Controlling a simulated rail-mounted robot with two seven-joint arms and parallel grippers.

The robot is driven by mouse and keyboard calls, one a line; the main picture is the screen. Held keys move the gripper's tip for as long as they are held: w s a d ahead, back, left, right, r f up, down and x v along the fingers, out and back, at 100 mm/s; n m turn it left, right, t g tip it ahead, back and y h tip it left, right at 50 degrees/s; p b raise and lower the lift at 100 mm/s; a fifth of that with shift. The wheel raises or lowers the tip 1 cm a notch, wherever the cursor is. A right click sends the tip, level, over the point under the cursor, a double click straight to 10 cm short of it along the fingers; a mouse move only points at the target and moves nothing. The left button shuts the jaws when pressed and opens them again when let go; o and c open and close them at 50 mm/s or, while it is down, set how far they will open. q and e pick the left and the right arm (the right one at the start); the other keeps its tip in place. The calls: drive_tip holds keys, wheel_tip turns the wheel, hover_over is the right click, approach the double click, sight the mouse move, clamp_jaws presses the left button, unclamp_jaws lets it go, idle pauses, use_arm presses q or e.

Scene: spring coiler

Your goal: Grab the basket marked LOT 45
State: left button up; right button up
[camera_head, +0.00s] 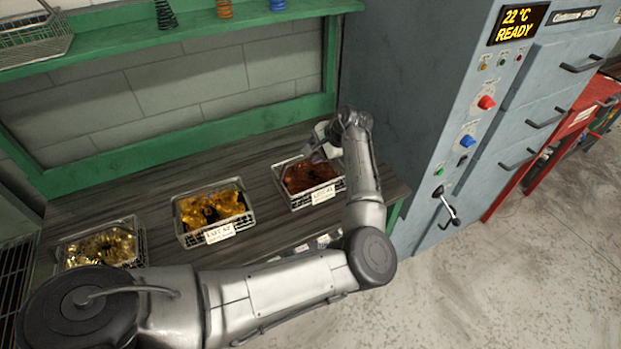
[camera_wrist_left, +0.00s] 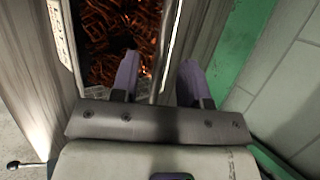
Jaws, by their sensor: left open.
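A wire basket (camera_head: 342,186) of copper-red coils stands at the right end of the bench. Its white label starts with LOT 4; the last digit is too small to read surely. My left gripper (camera_head: 314,149) is at this basket's back right edge, partly hidden by its own wrist. In the left wrist view the two fingers (camera_wrist_left: 158,82) are apart and empty. The basket's side wall (camera_wrist_left: 170,40) runs in the gap between them, with the coils left of it. I cannot tell whether a finger touches it. My right gripper is not in view.
A middle basket (camera_head: 184,238) of yellow-gold parts bears a label like LOT 42. Another basket (camera_head: 141,244) of brassy parts is at left, partly behind my arm. A green-framed shelf (camera_head: 110,49) runs above the bench. A grey oven cabinet (camera_head: 425,120) stands close on the right.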

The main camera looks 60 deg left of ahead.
sight(307, 170)
use_arm(q)
drive_tip(key=b+x, duration=0.1)
drive_tip(key=x, duration=0.3)
drive_tip(key=shift+s+a+f, duration=0.1)
drive_tip(key=shift+s+f, duration=0.05)
drive_tip(key=shift+f, duration=0.05)
clamp_jaws()
drive_tip(key=shift+r, duration=0.1)
idle(1.1)
